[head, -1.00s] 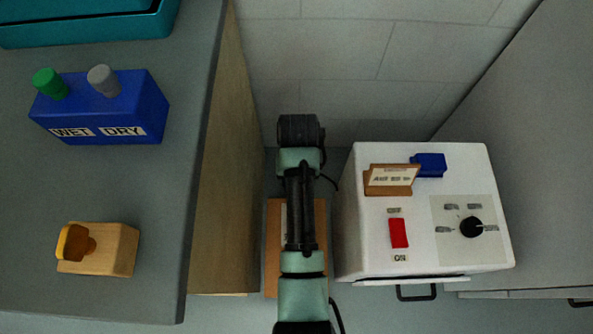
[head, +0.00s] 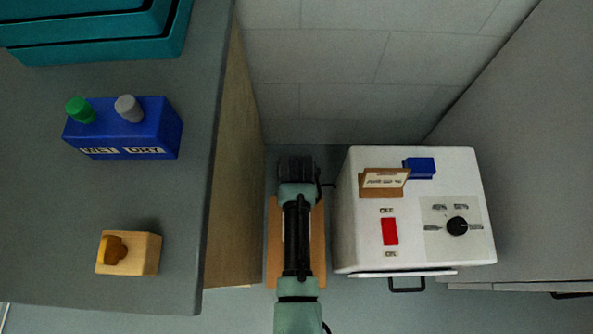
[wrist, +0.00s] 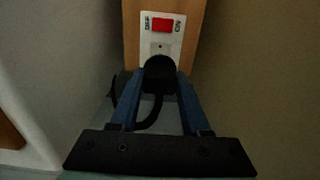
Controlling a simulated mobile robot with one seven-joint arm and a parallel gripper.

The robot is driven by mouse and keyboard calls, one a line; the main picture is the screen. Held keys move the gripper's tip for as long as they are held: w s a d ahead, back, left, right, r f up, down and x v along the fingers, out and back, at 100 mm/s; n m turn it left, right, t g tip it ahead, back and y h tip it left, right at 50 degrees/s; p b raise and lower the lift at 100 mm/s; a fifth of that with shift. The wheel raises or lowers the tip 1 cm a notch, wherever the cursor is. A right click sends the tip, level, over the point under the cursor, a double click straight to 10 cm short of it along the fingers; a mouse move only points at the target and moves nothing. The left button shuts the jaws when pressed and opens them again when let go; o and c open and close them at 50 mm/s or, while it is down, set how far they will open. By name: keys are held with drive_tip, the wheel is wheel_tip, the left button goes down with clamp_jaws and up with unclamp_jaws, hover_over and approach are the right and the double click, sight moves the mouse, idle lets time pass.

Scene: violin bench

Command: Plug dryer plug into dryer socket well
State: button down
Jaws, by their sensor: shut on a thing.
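My gripper (wrist: 159,82) has its blue fingers shut on the black dryer plug (wrist: 159,74) in the wrist view. A black cord hangs from the plug and curves down to the left. The plug is in front of the lower part of a white socket plate (wrist: 149,47), which carries a red switch (wrist: 163,25) between OFF and ON labels. The plug hides the socket well, so I cannot tell whether it is in it or short of it. In the head view my arm hides the plug and the fingers.
A white box (head: 345,235) with a red switch (head: 390,231) and black knob (head: 457,226) stands right of my arm. A wooden board (head: 273,245) lies below my arm. The bench (head: 60,210) on the left carries a blue WET/DRY box (head: 150,125) and a wooden block (head: 145,255).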

drive_tip(key=shift+f+b, duration=1.85)
drive_tip(key=shift+f, duration=1)
drive_tip(key=shift+p, duration=0.75)
drive_tip(key=shift+f+b, duration=1.1)
drive_tip(key=shift+f, duration=0.25)
drive_tip(key=shift+c, duration=1.4)
unclamp_jaws()
drive_tip(key=shift+r, duration=0.1)
wheel_tip(320, 180, up, 13)
drive_tip(key=p, duration=0.6)
